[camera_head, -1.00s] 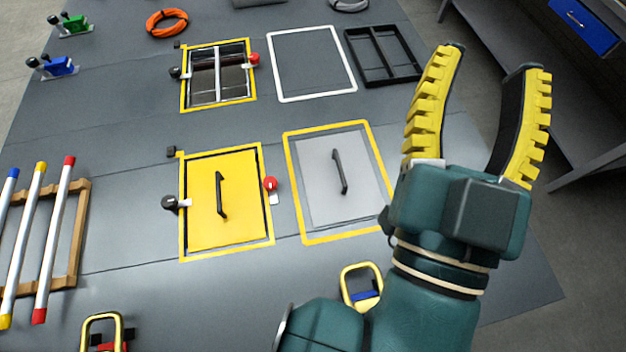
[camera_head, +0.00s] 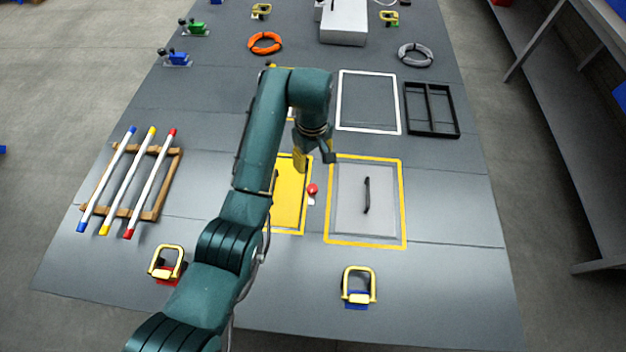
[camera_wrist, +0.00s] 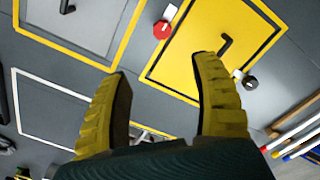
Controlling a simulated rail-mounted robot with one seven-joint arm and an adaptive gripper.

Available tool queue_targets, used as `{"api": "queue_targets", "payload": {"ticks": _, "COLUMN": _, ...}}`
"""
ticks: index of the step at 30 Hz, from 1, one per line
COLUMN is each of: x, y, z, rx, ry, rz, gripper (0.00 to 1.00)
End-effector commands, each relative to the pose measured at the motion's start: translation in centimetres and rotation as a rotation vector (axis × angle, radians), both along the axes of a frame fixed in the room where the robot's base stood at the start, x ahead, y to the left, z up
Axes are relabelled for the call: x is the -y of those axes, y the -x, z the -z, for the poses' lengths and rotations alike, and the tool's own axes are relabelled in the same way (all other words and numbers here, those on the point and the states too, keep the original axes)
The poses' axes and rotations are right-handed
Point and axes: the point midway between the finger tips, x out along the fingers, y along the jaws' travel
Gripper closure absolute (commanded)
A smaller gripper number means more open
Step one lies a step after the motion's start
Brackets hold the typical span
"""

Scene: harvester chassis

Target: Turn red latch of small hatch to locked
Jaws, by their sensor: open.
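The yellow hatch panel (camera_head: 290,205), with a black handle and yellow border, is partly hidden behind my arm in the head view. Its red latch (camera_head: 312,189), a round red knob with a white tab, sits at its right edge. In the wrist view the red latch (camera_wrist: 162,30) is at the top, beyond my fingertips, and a black knob (camera_wrist: 250,82) sits on the panel's opposite side. My gripper (camera_head: 314,163) is open and empty above the panel's upper right part, apart from the latch. Its two yellow-padded fingers (camera_wrist: 163,72) also show in the wrist view.
A grey panel (camera_head: 350,215) with a black handle lies right of the yellow hatch. A white frame (camera_head: 399,110) and a black frame (camera_head: 432,132) lie farther back. A wooden rack (camera_head: 174,165) with coloured-tipped bars is left.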

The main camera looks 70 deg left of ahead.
Motion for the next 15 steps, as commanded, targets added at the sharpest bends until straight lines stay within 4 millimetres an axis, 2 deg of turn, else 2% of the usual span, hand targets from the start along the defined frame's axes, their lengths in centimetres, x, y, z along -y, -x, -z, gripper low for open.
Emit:
{"api": "queue_targets", "payload": {"ticks": 5, "x": 0.1, "y": 0.5, "z": 2.3, "rx": -0.013, "ry": 0.019, "rz": -0.015, "gripper": 0.36}}
{"api": "queue_targets", "payload": {"ticks": 15, "x": 0.1, "y": 0.4, "z": 10.4, "rx": -0.012, "ry": 0.017, "rz": -0.012, "gripper": 0.36}}
